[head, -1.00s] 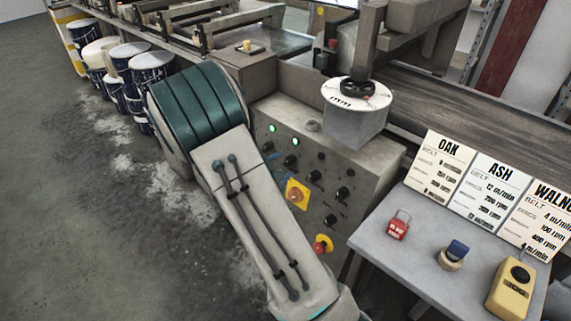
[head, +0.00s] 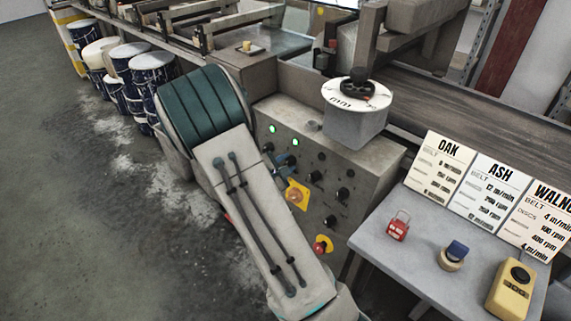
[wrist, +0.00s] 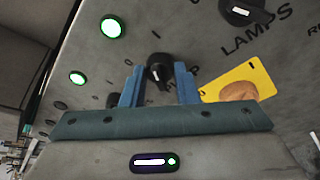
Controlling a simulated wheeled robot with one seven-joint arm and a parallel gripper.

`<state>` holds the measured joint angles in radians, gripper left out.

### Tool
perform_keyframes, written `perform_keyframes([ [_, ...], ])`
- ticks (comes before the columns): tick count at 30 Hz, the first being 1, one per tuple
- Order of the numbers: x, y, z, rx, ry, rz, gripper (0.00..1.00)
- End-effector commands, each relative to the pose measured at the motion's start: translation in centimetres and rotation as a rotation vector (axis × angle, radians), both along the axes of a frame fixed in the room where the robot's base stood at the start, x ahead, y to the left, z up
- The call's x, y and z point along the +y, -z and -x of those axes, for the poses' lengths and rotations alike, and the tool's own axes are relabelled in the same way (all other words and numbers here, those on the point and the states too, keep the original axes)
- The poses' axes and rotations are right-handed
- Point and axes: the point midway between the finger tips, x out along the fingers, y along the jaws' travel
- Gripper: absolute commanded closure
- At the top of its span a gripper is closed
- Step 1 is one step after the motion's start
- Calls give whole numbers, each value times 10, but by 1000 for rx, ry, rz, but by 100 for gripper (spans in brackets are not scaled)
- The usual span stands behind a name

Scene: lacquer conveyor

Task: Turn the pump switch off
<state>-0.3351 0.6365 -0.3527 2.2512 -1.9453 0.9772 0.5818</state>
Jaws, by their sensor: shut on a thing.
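In the wrist view a black rotary switch (wrist: 159,70) with a white mark sits on the grey control panel (wrist: 200,55), between the two blue fingers of my gripper (wrist: 158,86). My gripper is shut on this switch. Its pump label cannot be read here. In the head view my gripper (head: 286,161) shows as a small blue shape at the left of the panel (head: 335,165), below two lit green lamps (head: 271,135). My arm hides the panel's lower left part.
A yellow plate with an orange-brown knob (head: 296,194) and a red button (head: 321,244) sit close by on the panel. Other black knobs (head: 343,193) are to the right. A grey table (head: 400,265) with a red padlock (head: 398,226) stands at the right.

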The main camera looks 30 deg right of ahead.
Motion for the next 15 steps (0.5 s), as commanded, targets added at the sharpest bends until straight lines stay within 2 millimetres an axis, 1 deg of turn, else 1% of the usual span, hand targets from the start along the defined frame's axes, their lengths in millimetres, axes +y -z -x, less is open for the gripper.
perform_keyframes([
  [8,0,-3,-1,110,-21,40,95],
  [15,0,-6,-1,299,-58,108,95],
])
